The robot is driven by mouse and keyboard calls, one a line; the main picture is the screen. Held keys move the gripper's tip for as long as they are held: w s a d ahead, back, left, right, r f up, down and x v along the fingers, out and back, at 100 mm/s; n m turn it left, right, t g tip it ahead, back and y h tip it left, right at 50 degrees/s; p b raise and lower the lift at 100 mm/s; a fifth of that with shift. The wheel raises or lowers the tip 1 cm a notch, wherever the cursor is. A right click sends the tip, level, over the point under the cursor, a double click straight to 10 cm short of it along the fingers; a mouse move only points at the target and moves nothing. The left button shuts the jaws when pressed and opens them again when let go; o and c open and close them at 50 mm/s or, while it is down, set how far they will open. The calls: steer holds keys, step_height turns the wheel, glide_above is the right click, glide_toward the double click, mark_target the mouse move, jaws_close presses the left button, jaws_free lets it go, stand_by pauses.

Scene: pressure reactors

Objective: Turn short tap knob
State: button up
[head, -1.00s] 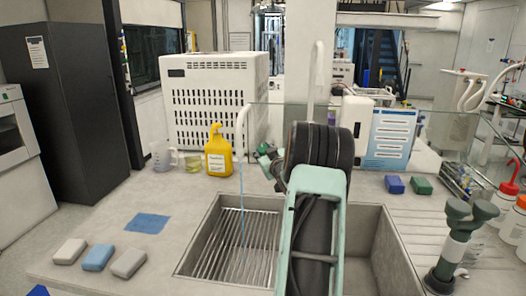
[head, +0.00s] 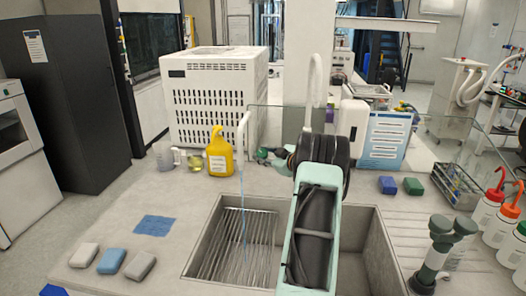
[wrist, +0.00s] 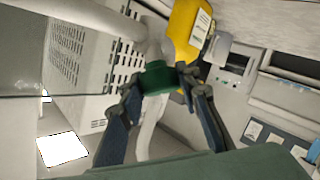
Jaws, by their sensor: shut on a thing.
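The short tap (head: 242,125) is a white curved spout at the back left of the sink, with a thin bluish water stream (head: 243,210) running down. Its green knob (wrist: 158,77) sits between my fingertips in the wrist view. My gripper (wrist: 163,80) is shut on this knob, one dark finger on each side. In the head view my gripper (head: 271,156) is small and partly hidden behind my own arm, to the right of the short tap. The knob is hard to make out there.
The sink (head: 210,245) has a metal rack at its left. A tall white tap (head: 313,85) stands behind my arm. A yellow jug (head: 219,152) stands left of the short tap. A glass panel (head: 285,120) stands behind the taps. Sponges (head: 111,260) lie front left.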

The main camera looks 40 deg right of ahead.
steer(key=shift+r, duration=0.1)
stand_by(0.3)
steer(key=o, duration=1.2)
steer(key=v, duration=1.2)
